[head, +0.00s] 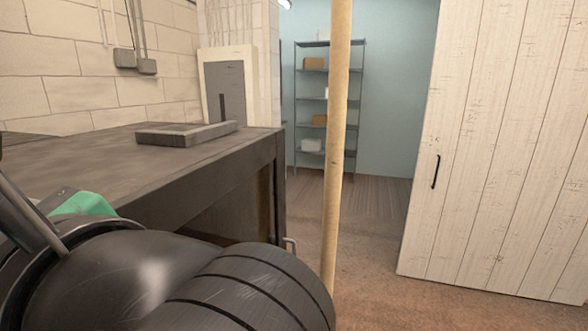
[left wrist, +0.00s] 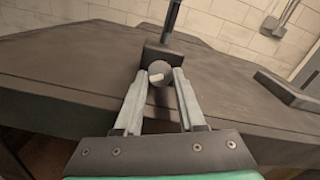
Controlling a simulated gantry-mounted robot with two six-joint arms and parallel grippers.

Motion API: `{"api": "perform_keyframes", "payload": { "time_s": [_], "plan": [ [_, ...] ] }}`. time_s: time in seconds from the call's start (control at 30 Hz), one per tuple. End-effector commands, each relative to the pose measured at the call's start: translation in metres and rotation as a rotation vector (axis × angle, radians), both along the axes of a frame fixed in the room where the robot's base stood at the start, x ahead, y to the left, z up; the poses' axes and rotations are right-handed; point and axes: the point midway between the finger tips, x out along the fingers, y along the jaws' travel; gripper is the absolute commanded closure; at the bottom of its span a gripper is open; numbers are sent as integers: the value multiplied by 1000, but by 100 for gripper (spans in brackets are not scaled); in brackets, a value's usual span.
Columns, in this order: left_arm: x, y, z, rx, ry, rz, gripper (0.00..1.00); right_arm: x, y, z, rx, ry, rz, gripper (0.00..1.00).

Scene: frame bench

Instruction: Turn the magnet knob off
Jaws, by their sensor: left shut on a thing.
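The magnet knob (left wrist: 161,69) is a round grey dial with a pale mark, on the front of a dark block (left wrist: 157,50). The block stands on the bench top, and a dark post rises from it. In the left wrist view my left gripper (left wrist: 160,79) has its two pale fingers on either side of the knob, shut on it. In the head view my own dark arm covers the lower left, so the knob and the fingertips are hidden there. My right gripper is not in view.
The dark bench (head: 90,160) fills the left side. A flat dark tray-like slab (head: 185,133) lies on it, right of the knob in the left wrist view. A pale vertical pole (head: 338,150) stands beyond the bench, with a shelf rack (head: 328,97) and white plank door (head: 480,150) behind.

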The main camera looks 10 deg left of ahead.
Motion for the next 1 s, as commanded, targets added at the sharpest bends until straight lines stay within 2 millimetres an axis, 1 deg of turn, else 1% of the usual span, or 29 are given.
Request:
{"api": "perform_keyframes", "payload": {
  "time_s": [0.3, 0.67, 0.7, 0.83, 1.0],
  "plan": [
    [0, 0, 0, -10, -75, -1, 100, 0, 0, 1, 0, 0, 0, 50],
    [0, 0, 0, -10, -77, -1, 100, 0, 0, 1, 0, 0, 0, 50],
    [0, 0, 0, -10, -77, -1, 54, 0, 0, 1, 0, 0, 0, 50],
    [0, 0, 0, -10, -76, -1, 31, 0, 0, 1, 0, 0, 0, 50],
    [0, 0, 0, -11, -76, 0, 31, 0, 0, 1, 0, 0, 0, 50]
  ]
}}
